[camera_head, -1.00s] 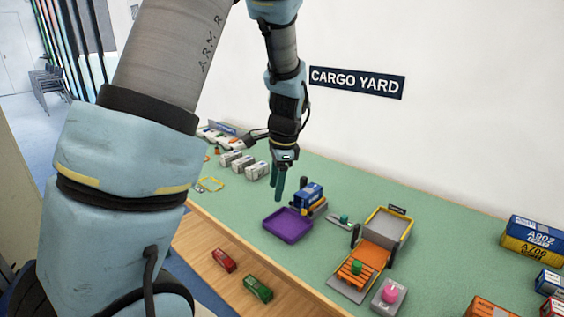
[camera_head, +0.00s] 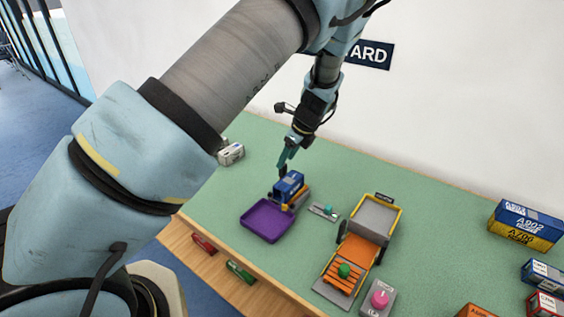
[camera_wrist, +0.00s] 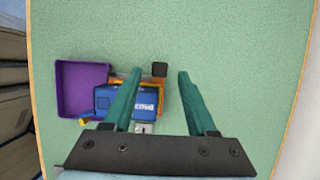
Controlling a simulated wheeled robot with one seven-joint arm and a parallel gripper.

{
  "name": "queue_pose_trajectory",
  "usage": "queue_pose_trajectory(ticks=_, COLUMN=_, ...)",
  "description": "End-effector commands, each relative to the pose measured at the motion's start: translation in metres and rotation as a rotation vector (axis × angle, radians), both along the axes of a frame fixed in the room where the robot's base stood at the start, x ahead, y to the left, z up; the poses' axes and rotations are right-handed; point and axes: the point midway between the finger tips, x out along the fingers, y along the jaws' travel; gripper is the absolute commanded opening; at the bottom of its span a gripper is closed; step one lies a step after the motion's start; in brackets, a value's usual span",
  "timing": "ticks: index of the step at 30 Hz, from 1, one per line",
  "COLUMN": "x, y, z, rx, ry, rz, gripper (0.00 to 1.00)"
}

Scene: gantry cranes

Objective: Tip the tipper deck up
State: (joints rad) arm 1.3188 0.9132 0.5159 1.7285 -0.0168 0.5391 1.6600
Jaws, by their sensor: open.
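A blue box (camera_head: 289,187) sits on a small orange-yellow frame (camera_head: 297,204) beside a purple tray (camera_head: 266,220); this may be the tipper deck, but no label there is readable. In the wrist view the blue box (camera_wrist: 122,100) lies partly behind my left finger, with the purple tray (camera_wrist: 80,88) to its left. A small black block (camera_wrist: 160,69) shows between my fingertips. My gripper (camera_head: 284,164) is open and empty, pointing down over the far side of the blue box. It also shows in the wrist view (camera_wrist: 157,72). I cannot tell its height above the block.
A lever plate with a teal knob (camera_head: 325,209) lies right of the blue box. Further right are a yellow-sided grey bed (camera_head: 375,218) with an orange ramp (camera_head: 352,262), and a pink button (camera_head: 380,299). Stacked containers (camera_head: 524,226) stand at right.

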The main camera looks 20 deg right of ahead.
Motion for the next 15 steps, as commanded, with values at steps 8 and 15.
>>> queue_pose_trajectory(ticks=8, x=0.013, y=0.007, z=-0.033, rx=0.001, ry=0.000, rz=0.000, gripper=0.57)
queue_pose_trajectory(ticks=15, x=0.015, y=0.008, z=-0.040, rx=-0.002, ry=0.000, rz=0.001, gripper=0.57)
